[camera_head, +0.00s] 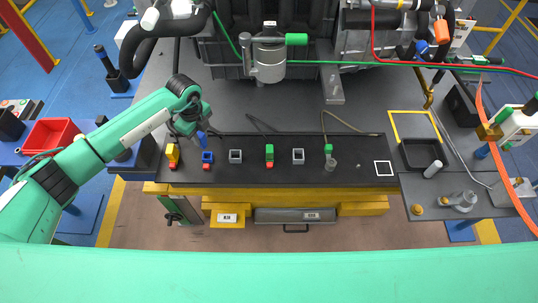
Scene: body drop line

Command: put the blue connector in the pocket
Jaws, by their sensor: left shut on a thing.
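My left gripper (197,128) reaches in from the left over the dark strip. It is shut on a small blue piece, which looks like the blue connector (202,138); the jaws hide much of it. The connector is just behind and above a blue square-rimmed pocket (207,157) on the strip. I see a gap between the two, but the exact height is hard to tell. My right gripper is not in view.
On the same strip stand a yellow connector (172,153) at the left, grey square pockets (235,156) (298,156), a green-and-red piece (269,153) and a green connector (328,149) on a cable. A red bin (50,136) is at far left.

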